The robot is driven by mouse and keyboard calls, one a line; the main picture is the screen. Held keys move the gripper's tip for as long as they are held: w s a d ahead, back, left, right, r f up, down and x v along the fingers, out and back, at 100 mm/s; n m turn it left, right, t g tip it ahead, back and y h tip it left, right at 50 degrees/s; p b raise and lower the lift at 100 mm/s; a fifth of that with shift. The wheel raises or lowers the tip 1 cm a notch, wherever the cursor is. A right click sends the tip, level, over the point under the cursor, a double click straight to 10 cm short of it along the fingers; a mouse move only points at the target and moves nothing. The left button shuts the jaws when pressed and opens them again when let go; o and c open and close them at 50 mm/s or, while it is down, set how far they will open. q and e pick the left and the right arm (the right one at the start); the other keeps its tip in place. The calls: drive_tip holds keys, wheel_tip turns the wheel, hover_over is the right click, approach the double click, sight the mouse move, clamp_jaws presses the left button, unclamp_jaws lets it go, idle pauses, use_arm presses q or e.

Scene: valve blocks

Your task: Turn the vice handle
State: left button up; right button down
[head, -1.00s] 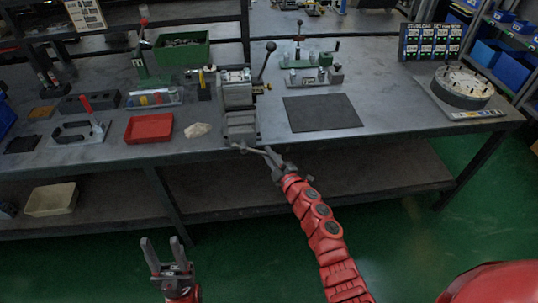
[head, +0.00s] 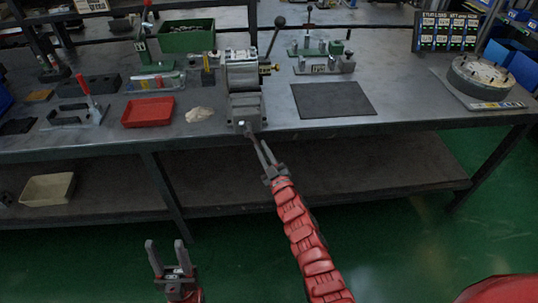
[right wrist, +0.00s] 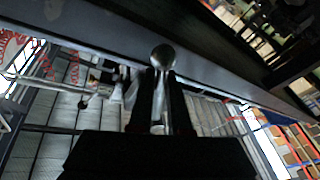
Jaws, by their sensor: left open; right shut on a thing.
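The grey vice (head: 243,85) stands at the front edge of the workbench. Its handle (head: 244,127) is at the low front of the vice, partly hidden by my right gripper. My right gripper (head: 259,143) reaches up from below and is shut on the handle, just in front of the bench edge. In the right wrist view, a round metal handle end (right wrist: 163,56) shows at the fingertips. My left gripper (head: 167,250) is open and empty, low over the green floor, well away from the vice.
A black-knobbed lever (head: 279,22) rises behind the vice. A dark mat (head: 333,100) lies to its right and a red tray (head: 148,112) to its left, with a tan cloth-like lump (head: 199,114) between. The lower shelf (head: 330,160) extends under the bench.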

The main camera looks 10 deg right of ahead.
drive_tip(key=shift+a+f+m+t+h+b, duration=0.2)
drive_tip(key=shift+a+m+t+h+b, duration=0.15)
drive_tip(key=shift+a+m+b, duration=0.5)
drive_tip(key=shift+a+f+m+t+h+b, duration=0.15)
drive_tip(key=shift+a+m+t+h+b, duration=0.25)
drive_tip(key=shift+m+b, duration=0.85)
drive_tip(key=shift+a+f+m+t+h+b, duration=0.3)
drive_tip(key=shift+a+m+b, duration=0.4)
drive_tip(key=shift+m+b, duration=0.35)
drive_tip(key=shift+r, duration=0.1)
drive_tip(key=c, duration=0.9)
unclamp_jaws()
drive_tip(key=shift+o, duration=0.2)
drive_tip(key=v, duration=1.7)
drive_tip(key=shift+s+p, duration=0.25)
drive_tip(key=shift+p, duration=0.15)
